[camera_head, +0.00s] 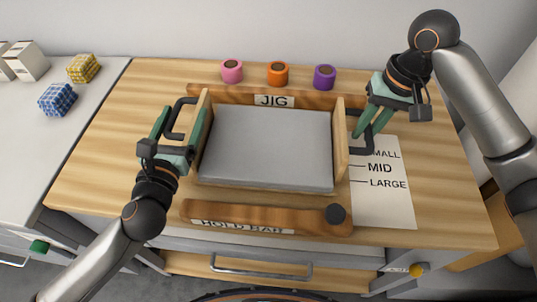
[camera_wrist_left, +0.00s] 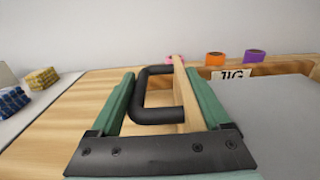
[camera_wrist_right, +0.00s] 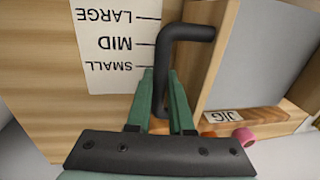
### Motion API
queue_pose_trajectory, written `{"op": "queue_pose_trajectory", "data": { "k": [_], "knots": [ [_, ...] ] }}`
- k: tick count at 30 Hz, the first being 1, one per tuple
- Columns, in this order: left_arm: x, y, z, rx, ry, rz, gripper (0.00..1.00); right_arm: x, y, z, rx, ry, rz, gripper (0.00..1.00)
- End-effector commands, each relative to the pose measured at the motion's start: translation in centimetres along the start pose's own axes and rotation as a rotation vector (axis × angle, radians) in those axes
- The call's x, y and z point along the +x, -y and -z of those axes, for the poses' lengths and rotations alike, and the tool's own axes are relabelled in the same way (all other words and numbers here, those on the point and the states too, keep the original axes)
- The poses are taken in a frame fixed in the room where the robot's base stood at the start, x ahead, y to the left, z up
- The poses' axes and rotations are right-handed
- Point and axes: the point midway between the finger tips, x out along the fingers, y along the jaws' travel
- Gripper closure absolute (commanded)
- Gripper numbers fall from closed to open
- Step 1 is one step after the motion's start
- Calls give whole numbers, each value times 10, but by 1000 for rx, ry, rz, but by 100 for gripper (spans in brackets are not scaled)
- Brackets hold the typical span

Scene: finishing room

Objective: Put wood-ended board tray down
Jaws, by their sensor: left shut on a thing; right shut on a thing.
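The wood-ended board tray has a grey board (camera_head: 265,148), upright wooden ends and a black handle on each end. It lies level between the jig bar and the hold bar; I cannot tell whether it touches the table. My left gripper (camera_head: 184,130) is shut on its left end; in the left wrist view the fingers (camera_wrist_left: 160,100) stand wide, with the black handle (camera_wrist_left: 142,98) and wooden end between them. My right gripper (camera_head: 365,130) is shut on the right handle (camera_head: 362,148); the right wrist view shows its fingers (camera_wrist_right: 165,95) close together at the handle (camera_wrist_right: 160,75).
The jig bar (camera_head: 225,95) runs behind the tray, with pink (camera_head: 231,70), orange (camera_head: 277,74) and purple (camera_head: 324,77) rolls beyond. The hold bar (camera_head: 265,217) with a dark knob lies in front. A size sheet (camera_head: 385,205) lies right. Patterned blocks (camera_head: 57,99) sit on the left counter.

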Motion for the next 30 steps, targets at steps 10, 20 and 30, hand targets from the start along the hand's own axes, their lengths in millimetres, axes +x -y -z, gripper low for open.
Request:
{"op": "queue_pose_trajectory", "data": {
  "k": [10,20,30],
  "knots": [
    [-1,5,9,-9,2,15,5,10,5,-2,-13,3,15,66],
    [0,2,10,-3,1,7,0,10,2,-1,-7,2,9,50],
    [-27,2,11,-3,-4,7,0,10,1,0,-5,2,7,50]
  ]
}}
